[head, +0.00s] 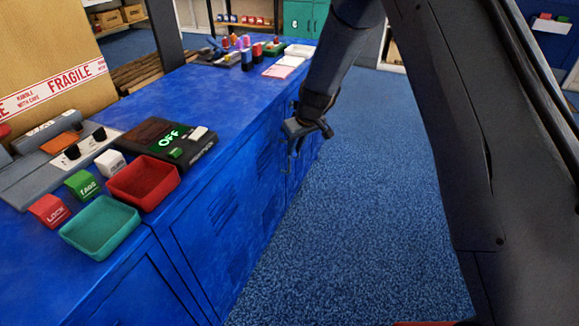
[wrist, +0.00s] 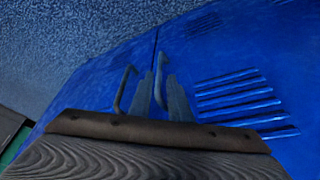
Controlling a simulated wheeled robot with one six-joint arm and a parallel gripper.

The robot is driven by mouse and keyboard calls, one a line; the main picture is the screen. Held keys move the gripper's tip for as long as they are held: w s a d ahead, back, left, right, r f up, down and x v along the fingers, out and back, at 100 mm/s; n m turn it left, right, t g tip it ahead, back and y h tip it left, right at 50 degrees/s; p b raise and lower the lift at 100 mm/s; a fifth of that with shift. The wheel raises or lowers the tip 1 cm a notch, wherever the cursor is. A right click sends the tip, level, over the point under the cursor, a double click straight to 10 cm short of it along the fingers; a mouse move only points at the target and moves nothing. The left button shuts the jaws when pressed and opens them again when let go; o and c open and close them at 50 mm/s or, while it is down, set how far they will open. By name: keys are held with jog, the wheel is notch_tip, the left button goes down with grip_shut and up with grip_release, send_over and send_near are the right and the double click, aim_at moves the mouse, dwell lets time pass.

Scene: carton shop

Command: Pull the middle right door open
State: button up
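The blue cabinet's front has vented doors along the floor side. In the head view, my gripper (head: 296,140) is beside this front, past the nearer vented door (head: 270,205). In the wrist view, two bar handles stand on either side of a door seam. One handle (wrist: 124,90) is left of my fingers. The other handle (wrist: 161,72) shows between my two grey fingers (wrist: 161,98), near the vented door panel (wrist: 225,60). The fingers are apart. I cannot tell whether they touch that handle. No door looks swung out. Which one is the middle right door is not clear.
The blue carpet (head: 340,200) is clear beside the cabinet front. On the blue top stand a red tray (head: 143,183), a teal tray (head: 100,228), a device reading OFF (head: 165,143) and small labelled blocks. A large carton (head: 45,60) stands at the left.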

aim_at(289, 170)
jog(key=b+x, duration=0.1)
jog(key=x, duration=0.7)
jog(key=shift+w+a+f, duration=0.15)
jog(key=shift+w+f, duration=0.05)
jog(key=shift+c, duration=0.3)
grip_shut()
